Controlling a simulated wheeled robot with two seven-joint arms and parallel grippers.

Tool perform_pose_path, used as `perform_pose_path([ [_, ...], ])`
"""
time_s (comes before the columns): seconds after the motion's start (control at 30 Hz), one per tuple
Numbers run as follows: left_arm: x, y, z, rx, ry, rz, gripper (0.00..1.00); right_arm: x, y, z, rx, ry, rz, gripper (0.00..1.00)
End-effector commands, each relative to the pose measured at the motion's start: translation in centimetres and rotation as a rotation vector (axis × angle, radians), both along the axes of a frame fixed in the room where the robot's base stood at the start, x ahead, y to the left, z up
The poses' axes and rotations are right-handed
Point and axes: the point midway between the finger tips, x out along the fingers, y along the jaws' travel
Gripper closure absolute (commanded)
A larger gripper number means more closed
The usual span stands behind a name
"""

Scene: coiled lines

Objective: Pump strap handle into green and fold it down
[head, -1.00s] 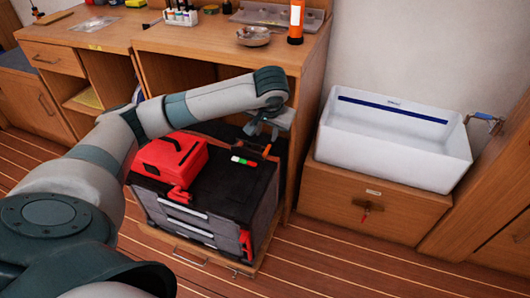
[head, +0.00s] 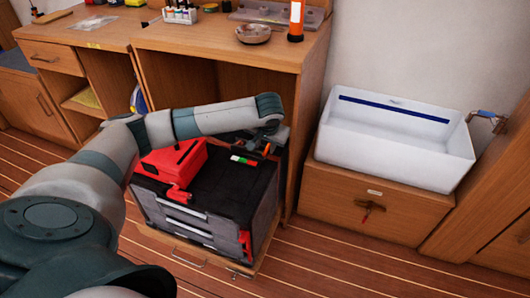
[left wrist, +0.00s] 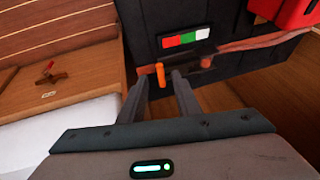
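The orange strap handle (left wrist: 160,75) stands out at the edge of the black toolbox (head: 232,190), on a reddish-brown strap (left wrist: 240,45). In the head view the handle is mostly hidden by my gripper. A gauge with red, green and white fields (left wrist: 186,37) sits beside it; it also shows in the head view (head: 244,160). I cannot make out a pointer on it. My left gripper (left wrist: 160,88) is open, its two fingers on either side of the handle's end, with gaps visible. It also shows in the head view (head: 271,141). My right gripper is out of view.
A red case (head: 172,158) lies on the toolbox, left of the gauge. A wooden cabinet wall (head: 300,140) rises close behind and right of my gripper. A white sink (head: 395,150) stands further right. The striped floor (head: 330,262) in front is clear.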

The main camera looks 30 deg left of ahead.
Motion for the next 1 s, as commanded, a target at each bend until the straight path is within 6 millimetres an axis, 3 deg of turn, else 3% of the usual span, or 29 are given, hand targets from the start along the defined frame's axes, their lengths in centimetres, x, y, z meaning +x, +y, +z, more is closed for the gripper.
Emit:
perform_pose_path([
  [0.1, 0.7, 0.5, -2.0, 0.000, 0.001, 0.001, 0.70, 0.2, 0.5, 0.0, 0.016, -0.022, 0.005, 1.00],
  [0.3, 1.5, 1.2, -4.1, 0.000, 0.000, 0.000, 0.70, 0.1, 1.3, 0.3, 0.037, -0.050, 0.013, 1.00],
  [0.77, 1.8, 1.4, -4.9, 0.000, -0.001, 0.000, 0.70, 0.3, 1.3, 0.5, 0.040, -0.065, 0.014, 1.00],
  [0.9, 1.8, 1.4, -4.9, 0.000, -0.001, 0.000, 1.00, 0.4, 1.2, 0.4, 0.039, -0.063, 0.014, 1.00],
  [1.0, 1.8, 1.4, -4.9, 0.000, -0.001, 0.000, 1.00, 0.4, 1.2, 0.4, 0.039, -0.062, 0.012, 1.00],
])
